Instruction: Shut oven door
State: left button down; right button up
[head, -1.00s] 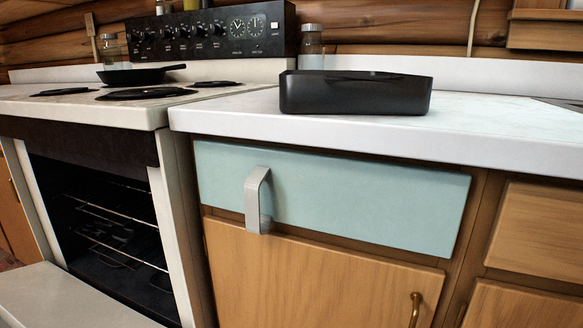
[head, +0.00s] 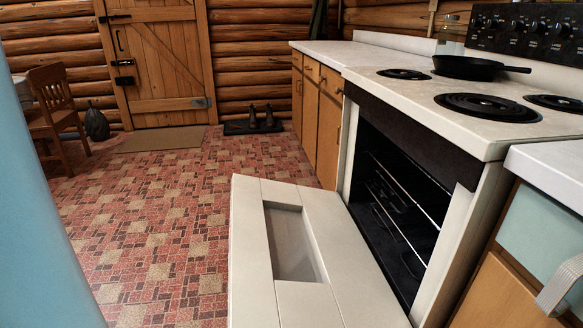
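The oven (head: 470,118) stands at the right in the head view, part of a white stove. Its white door (head: 345,265) is folded down wide open, about level, and juts out over the floor to the left. The door has a recessed window panel (head: 290,240). The dark oven cavity (head: 395,205) with wire racks is exposed. Neither of my grippers shows in the view.
A black skillet (head: 470,67) sits on the stove top. Tiled floor (head: 165,215) is free left of the door. A chair (head: 58,110) stands far left.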

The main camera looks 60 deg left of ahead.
aim_at(298, 257)
jog(key=u, duration=1.75)
